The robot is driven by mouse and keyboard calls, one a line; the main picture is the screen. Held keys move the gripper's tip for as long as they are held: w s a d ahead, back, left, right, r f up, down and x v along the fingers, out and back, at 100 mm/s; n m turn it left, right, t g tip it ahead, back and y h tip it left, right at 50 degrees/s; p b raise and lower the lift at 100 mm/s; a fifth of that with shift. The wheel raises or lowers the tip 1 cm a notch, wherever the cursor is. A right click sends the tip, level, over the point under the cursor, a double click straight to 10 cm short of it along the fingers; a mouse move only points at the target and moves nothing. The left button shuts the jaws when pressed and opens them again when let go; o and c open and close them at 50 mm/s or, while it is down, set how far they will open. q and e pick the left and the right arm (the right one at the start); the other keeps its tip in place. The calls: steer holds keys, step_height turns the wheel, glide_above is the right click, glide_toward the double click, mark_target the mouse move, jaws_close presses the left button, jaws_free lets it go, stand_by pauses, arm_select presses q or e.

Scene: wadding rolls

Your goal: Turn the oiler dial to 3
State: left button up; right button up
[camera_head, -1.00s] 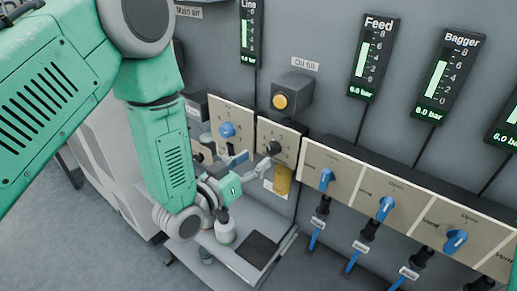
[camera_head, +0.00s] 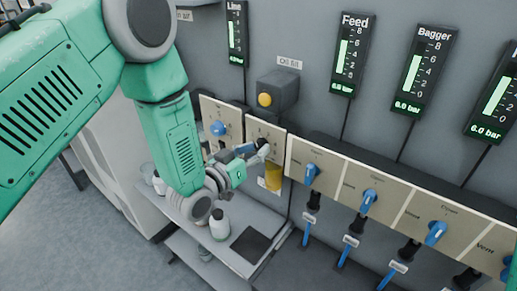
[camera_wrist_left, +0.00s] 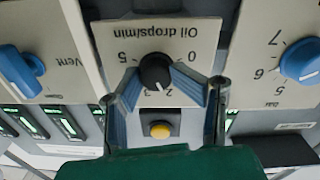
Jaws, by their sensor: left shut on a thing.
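The oiler dial is a small black knob (camera_wrist_left: 155,72) on a beige plate (camera_wrist_left: 190,38) marked "Oil drops/min", which appears upside down in the left wrist view. Its numbers run around the knob. A pale pointer mark on the knob faces the lower side, near 2 and 3; the exact reading is hard to tell. My left gripper (camera_wrist_left: 157,84) is shut on the knob, with one blue-padded finger on each side. In the head view my left gripper (camera_head: 256,150) covers most of the knob. My right gripper is not in view.
A blue knob (camera_head: 218,128) sits left of the oiler plate, and blue valve handles (camera_head: 312,173) sit to its right. A yellow button (camera_head: 265,99) is above. A yellow oil cup (camera_head: 273,178) hangs just below. A shelf with a bottle (camera_head: 219,225) is beneath the arm.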

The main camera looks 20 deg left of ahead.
arm_select(q)
steer(key=shift+w+h, duration=0.1)
steer(key=shift+h, duration=0.2)
steer(key=shift+c, duration=0.3)
steer(key=shift+d+r, duration=0.1)
steer(key=shift+d, duration=0.3)
jaws_close()
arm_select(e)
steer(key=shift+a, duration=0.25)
arm_select(q)
steer(key=shift+a+m, duration=0.25)
steer(key=shift+m, duration=0.05)
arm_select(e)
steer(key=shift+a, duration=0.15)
arm_select(q)
steer(key=m+b, duration=0.1)
steer(key=m, duration=0.2)
steer(key=shift+m, duration=0.4)
steer(key=shift+m+b, duration=0.7)
steer(key=shift+m, duration=1.5)
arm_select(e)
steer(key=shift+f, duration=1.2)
